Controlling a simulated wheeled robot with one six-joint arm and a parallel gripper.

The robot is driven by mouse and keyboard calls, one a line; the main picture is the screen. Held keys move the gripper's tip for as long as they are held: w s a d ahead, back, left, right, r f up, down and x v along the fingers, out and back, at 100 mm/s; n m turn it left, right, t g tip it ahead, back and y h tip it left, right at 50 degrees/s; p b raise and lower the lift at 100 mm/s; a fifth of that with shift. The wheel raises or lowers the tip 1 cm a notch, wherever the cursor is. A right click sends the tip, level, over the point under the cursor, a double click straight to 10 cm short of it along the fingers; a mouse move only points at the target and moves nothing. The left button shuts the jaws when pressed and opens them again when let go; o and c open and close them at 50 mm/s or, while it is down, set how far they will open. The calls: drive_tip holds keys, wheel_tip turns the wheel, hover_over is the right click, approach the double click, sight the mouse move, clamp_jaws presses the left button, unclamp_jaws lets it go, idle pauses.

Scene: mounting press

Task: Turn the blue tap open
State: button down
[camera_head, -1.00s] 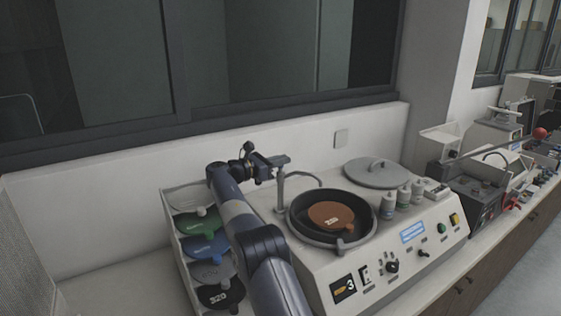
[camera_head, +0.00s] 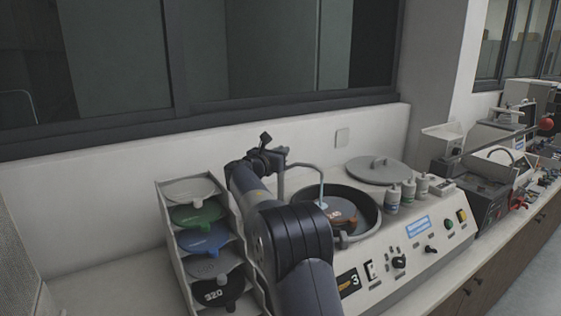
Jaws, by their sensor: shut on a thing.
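My gripper (camera_head: 277,155) is at the top of the tap's upright post, left of the round bowl (camera_head: 365,201). It is shut, and the blue tap handle is hidden in or behind it. The tap's thin grey spout (camera_head: 306,166) arches right from the post over the bowl. A pale blue streak (camera_head: 321,190) hangs from the spout's end down into the bowl and looks like running water.
A rack (camera_head: 169,255) of coloured discs stands left of my arm. A grey lid (camera_head: 375,170) and several small bottles (camera_head: 408,190) sit behind and right of the bowl. The machine's control panel (camera_head: 418,228) faces front. The wall is close behind.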

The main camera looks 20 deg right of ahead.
drive_tip(key=n+t+y+b, duration=0.1)
drive_tip(key=n+t+y, duration=0.1)
drive_tip(key=n+t+y+b, duration=0.1)
drive_tip(key=y+b, duration=0.1)
drive_tip(key=shift+s+d+f+n+t+y, duration=0.1)
drive_tip(key=shift+d+n+t+y, duration=0.05)
drive_tip(key=shift+n+t+y, duration=0.2)
drive_tip(key=n+t+y+b, duration=0.2)
drive_tip(key=n+y+b, duration=0.1)
drive_tip(key=y, duration=0.2)
drive_tip(key=shift+n, duration=0.35)
drive_tip(key=y, duration=0.1)
drive_tip(key=n+y, duration=0.2)
drive_tip(key=shift+r+t+y, duration=0.25)
drive_tip(key=shift+t+y, duration=0.1)
drive_tip(key=shift+r+n+y, duration=0.1)
drive_tip(key=shift+n+y, duration=1.2)
drive_tip(key=shift+y, duration=0.8)
drive_tip(key=c, duration=1.5)
unclamp_jaws()
drive_tip(key=shift+f, duration=0.2)
